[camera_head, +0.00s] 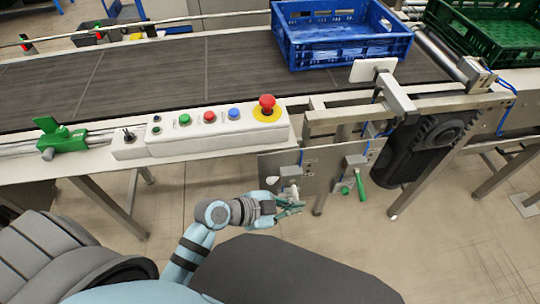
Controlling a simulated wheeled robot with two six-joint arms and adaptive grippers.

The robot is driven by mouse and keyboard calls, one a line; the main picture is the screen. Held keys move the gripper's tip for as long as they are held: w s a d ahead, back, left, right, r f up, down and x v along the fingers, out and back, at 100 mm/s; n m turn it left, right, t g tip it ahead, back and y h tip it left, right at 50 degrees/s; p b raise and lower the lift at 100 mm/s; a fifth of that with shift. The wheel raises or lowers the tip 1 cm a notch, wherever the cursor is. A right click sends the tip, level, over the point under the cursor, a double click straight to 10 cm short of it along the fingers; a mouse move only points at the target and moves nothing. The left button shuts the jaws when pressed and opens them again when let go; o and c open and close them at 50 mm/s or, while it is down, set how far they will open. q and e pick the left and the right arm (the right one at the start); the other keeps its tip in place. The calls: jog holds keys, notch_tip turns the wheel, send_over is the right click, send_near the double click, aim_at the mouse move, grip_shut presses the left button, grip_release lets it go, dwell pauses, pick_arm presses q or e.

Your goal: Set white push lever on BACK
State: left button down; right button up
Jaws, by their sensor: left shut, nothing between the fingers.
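The white push lever (293,189) is on the grey metal panel (318,158) that hangs below the conveyor edge, right of centre. A small white knob end (272,181) shows just to its left. My left gripper (291,208) is shut and empty, just below and in front of the white lever. It partly covers the lever's lower area, so I cannot tell whether they touch or which position the lever is in. A green lever (360,185) hangs on the same panel further right. My right gripper is out of view.
A white control box (215,143) with coloured buttons and a red emergency stop (267,105) sits above the gripper on the conveyor edge. A blue crate (340,52) stands on the belt. A black motor (424,150) is right of the panel. The floor below is clear.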

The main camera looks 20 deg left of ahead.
pick_arm(q)
jog(key=shift+r, duration=0.15)
jog(key=s+d+r+p+v, duration=0.1)
jog(key=p+v, duration=0.7)
jog(key=v, duration=1.4)
jog(key=shift+s+d+r, duration=0.3)
jog(key=shift+d+r, duration=0.1)
jog(key=shift+d, duration=0.1)
